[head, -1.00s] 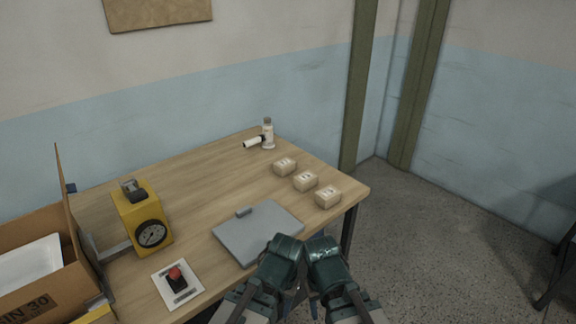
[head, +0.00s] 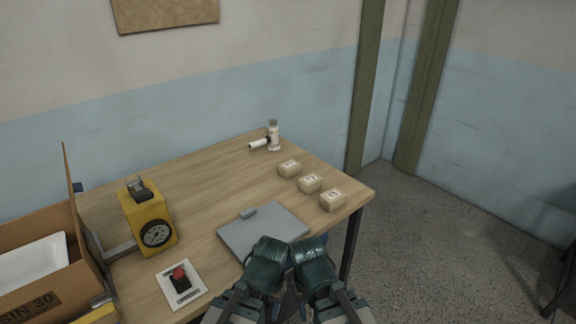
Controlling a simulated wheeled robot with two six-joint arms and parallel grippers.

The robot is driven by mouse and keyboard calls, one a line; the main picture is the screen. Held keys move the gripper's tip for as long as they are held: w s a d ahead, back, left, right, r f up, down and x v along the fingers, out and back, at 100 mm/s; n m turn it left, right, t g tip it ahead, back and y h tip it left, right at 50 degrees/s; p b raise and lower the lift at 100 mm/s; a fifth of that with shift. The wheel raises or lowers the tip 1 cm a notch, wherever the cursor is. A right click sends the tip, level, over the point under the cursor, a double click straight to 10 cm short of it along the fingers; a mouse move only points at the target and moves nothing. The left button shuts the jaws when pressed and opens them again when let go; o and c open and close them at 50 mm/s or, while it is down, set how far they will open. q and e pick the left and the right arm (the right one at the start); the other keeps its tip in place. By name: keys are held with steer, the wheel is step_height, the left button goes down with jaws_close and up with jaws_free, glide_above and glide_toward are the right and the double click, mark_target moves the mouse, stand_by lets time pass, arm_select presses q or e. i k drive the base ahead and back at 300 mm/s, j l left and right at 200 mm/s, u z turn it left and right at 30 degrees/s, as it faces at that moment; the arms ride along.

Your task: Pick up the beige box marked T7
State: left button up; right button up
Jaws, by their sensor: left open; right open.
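Three small beige boxes stand in a slanting row on the right part of the wooden table: a far box (head: 289,169), a middle box (head: 310,183) and a near box (head: 332,200). Each has a pale label on top, but the print is too small to read, so I cannot tell which is T7. My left gripper (head: 268,252) and my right gripper (head: 309,253) are side by side at the table's near edge, in front of the boxes and apart from them. Both are open and hold nothing visible; their fingertips are hard to make out.
A grey flat plate (head: 252,229) with a handle lies left of the boxes. A yellow gauge device (head: 148,222), a red button panel (head: 180,284) and a cardboard box (head: 35,300) are further left. A white bottle (head: 273,136) and a fallen one (head: 258,145) are at the back.

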mark_target(289, 169)
steer(key=i+l, duration=0.2)
steer(key=l, duration=0.15)
steer(key=i+l, duration=0.15)
steer(key=l, duration=0.15)
steer(key=i+l+u, duration=0.1)
steer(key=l, duration=0.25)
steer(key=i+l, duration=0.4)
steer(key=l, duration=0.3)
steer(key=i+l+u, duration=0.1)
steer(key=l, duration=0.25)
steer(key=i+l, duration=0.4)
steer(key=l, duration=0.3)
steer(key=u, duration=0.05)
